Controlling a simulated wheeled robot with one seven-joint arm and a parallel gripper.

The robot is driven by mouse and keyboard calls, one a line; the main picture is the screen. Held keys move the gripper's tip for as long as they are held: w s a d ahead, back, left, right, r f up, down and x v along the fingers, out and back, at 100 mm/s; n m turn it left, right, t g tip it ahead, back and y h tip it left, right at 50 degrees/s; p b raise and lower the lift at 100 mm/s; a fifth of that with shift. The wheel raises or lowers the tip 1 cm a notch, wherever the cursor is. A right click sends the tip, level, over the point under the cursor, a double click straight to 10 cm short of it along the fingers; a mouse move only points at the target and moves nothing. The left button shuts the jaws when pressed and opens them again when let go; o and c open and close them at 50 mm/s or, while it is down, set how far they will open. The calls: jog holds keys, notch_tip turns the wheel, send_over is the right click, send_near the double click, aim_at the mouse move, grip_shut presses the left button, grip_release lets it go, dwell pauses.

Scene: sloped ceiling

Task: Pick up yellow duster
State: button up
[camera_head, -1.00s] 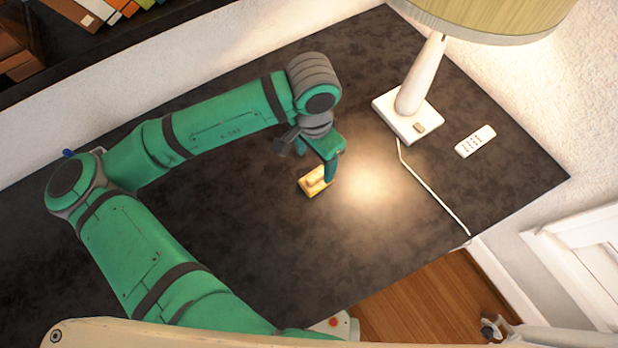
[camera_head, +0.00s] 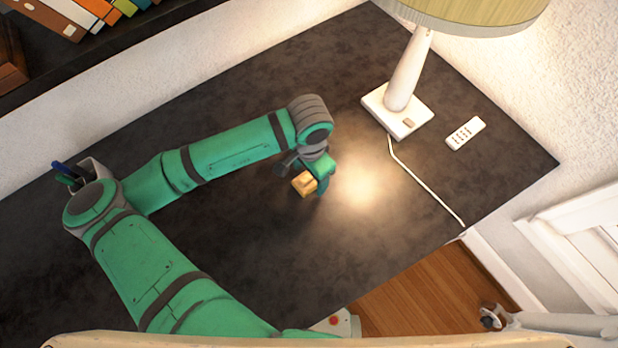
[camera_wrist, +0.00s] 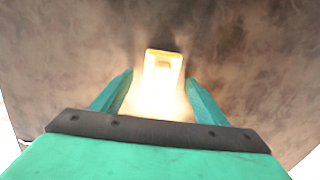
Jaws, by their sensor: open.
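The yellow duster (camera_head: 304,184) is a small block on the dark table, directly at my gripper in the head view. My gripper (camera_head: 318,188) is pointed down over it and partly covers it. In the wrist view, the duster (camera_wrist: 162,84) lies ahead, between the lines of the two green fingers of my gripper (camera_wrist: 160,90). The fingers are apart, one on each side. The duster is washed out by bright light there, and I cannot tell whether the fingers touch it.
A white lamp (camera_head: 406,85) stands to the right, its cord (camera_head: 425,178) running to the table edge. A white remote (camera_head: 466,133) lies beyond it. A pen holder (camera_head: 92,168) stands behind my elbow. The dark table (camera_head: 300,270) is clear nearby.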

jog(key=shift+f, duration=0.5)
jog(key=c, duration=1.2)
jog(key=shift+o, duration=0.2)
jog(key=shift+w+r, duration=0.1)
jog(key=shift+r, duration=0.1)
